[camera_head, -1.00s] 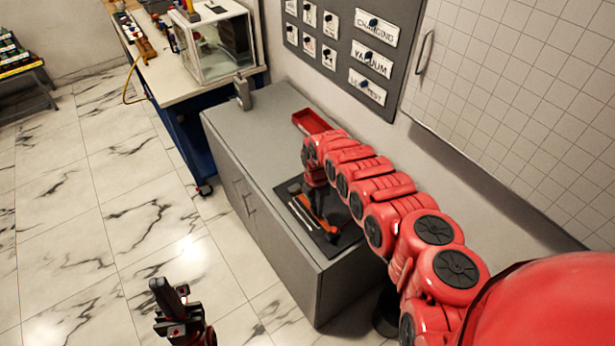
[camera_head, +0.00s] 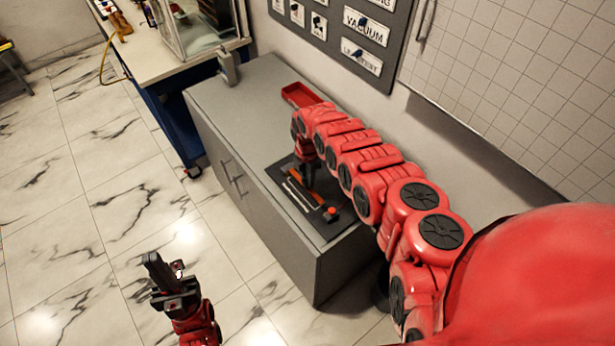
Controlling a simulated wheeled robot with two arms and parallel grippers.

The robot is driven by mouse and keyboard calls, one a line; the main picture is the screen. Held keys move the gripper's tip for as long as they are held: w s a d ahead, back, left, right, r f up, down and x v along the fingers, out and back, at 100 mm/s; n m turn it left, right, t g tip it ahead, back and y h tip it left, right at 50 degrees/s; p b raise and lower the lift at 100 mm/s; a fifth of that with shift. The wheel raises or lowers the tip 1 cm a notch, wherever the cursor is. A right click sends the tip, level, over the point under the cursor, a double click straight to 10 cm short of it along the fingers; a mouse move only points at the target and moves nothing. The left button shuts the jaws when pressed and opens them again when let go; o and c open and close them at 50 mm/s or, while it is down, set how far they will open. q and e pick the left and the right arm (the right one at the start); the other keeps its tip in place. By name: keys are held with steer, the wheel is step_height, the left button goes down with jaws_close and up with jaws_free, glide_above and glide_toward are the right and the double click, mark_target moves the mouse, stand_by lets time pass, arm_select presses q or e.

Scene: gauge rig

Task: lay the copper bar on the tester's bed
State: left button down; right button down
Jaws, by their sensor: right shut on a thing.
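My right gripper (camera_head: 309,182) points down over the dark mat (camera_head: 278,173) on the grey cabinet. It is shut on a thin orange bar, which I take for the copper bar (camera_head: 293,172). The bar runs slantwise behind the fingers, so part of it is hidden. I cannot tell whether it touches the mat. Pale thin rods (camera_head: 300,194) lie beside it on the mat. My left gripper (camera_head: 158,270) is over the floor at the lower left, away from the cabinet. Its jaw gap is not clear. I cannot make out the tester's bed for certain.
A grey upright device (camera_head: 229,68) stands at the cabinet's far end. A red tray (camera_head: 300,95) lies by the wall. An orange-red knob-like item (camera_head: 331,213) is at the mat's near corner. The cabinet top (camera_head: 240,115) between device and mat is clear.

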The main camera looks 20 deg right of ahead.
steer(key=shift+s, duration=0.1)
stand_by(0.4)
steer(key=shift+d+b, duration=0.3)
stand_by(0.4)
steer(key=shift+f, duration=0.15)
steer(key=shift+f+b, duration=1.9)
steer(key=shift+b, duration=0.15)
jaws_free()
